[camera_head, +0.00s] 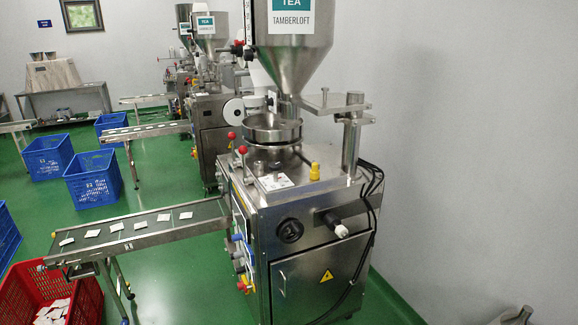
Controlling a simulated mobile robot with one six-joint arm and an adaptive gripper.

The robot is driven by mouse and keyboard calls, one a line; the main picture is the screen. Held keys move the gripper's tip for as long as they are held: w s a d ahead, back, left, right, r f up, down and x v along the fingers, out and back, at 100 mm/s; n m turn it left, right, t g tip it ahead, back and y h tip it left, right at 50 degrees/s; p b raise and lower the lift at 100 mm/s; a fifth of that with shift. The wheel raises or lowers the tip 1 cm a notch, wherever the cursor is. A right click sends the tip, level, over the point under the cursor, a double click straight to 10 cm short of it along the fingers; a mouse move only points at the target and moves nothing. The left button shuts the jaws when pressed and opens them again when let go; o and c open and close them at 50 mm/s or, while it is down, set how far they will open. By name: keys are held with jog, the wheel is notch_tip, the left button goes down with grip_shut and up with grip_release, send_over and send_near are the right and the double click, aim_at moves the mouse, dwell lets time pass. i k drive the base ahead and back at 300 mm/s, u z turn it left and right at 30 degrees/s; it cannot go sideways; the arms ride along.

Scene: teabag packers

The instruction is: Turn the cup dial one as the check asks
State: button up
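The nearest teabag packer (318,225) is a steel cabinet with a tea hopper (300,45) above it and a round metal pan (272,130) on top. A black round knob (290,230) sits on its front face. A dark shaft with a white end (341,231) sticks out to the right of it. A yellow knob (314,171) and a small white label (273,182) are on the top plate. I cannot tell which of these is the cup dial, and no dial marks are readable.
A conveyor (150,232) with several white teabags runs left from the packer. A red crate (85,300) holding bags stands below it. Blue crates (93,180) and more packers (210,120) stand behind. Black cables (366,215) hang at the cabinet's right. Green floor shows around the cabinet.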

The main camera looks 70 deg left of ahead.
aim_at(275, 167)
jog(key=u, duration=2.5)
